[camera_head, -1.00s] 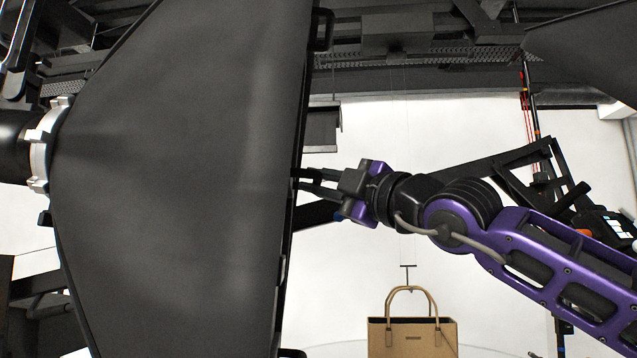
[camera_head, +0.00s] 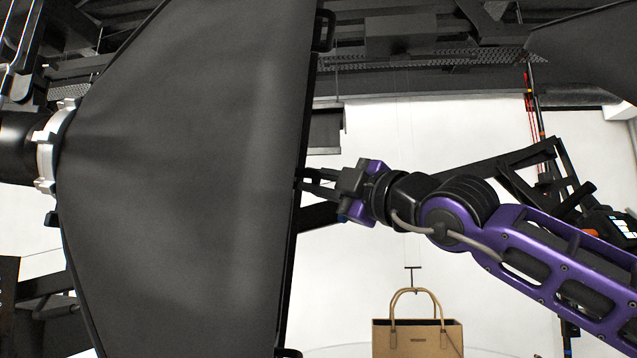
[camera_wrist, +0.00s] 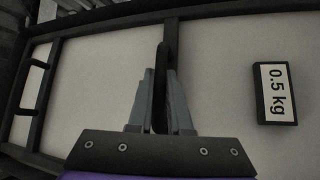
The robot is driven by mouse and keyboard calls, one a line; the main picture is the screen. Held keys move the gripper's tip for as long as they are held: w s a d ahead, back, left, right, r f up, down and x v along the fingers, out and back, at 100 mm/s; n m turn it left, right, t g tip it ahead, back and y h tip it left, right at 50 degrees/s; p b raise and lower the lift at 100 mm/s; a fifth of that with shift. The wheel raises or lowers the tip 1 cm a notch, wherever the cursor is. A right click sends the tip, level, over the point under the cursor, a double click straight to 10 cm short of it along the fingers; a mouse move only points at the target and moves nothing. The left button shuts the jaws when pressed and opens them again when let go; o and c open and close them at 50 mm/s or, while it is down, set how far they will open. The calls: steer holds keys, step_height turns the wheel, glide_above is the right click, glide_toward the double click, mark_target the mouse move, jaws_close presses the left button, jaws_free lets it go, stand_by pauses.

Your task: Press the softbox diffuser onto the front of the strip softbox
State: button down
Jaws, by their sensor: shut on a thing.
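The strip softbox (camera_head: 185,190) is a large black tapered box filling the left of the head view, seen from its side. The softbox diffuser (camera_wrist: 95,85) is a pale panel in a dark frame with crossbars, filling most of the wrist view. In the head view its dark frame edge (camera_head: 311,75) runs along the softbox's front. My gripper (camera_head: 304,181) is at that front side, with its fingertips partly hidden by the frame. In the wrist view my gripper (camera_wrist: 161,80) is shut on the diffuser's dark central handle (camera_wrist: 162,55). I cannot tell if the diffuser sits flush all round.
A black block labelled "0.5 kg" (camera_wrist: 274,92) is on the panel's right side. A tan handbag (camera_head: 417,338) hangs below my arm. Another dark softbox (camera_head: 590,45) is at upper right, and a stand pole (camera_head: 533,110) is behind. Pale backdrop lies between.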

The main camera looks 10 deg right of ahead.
steer(key=shift+a+r, duration=0.2)
steer(key=shift+a, duration=0.15)
stand_by(1.1)
steer(key=c, duration=0.8)
jaws_free()
steer(key=shift+a, duration=0.1)
steer(key=shift+o, duration=0.2)
steer(key=shift+f, duration=0.1)
steer(key=shift+f, duration=0.1)
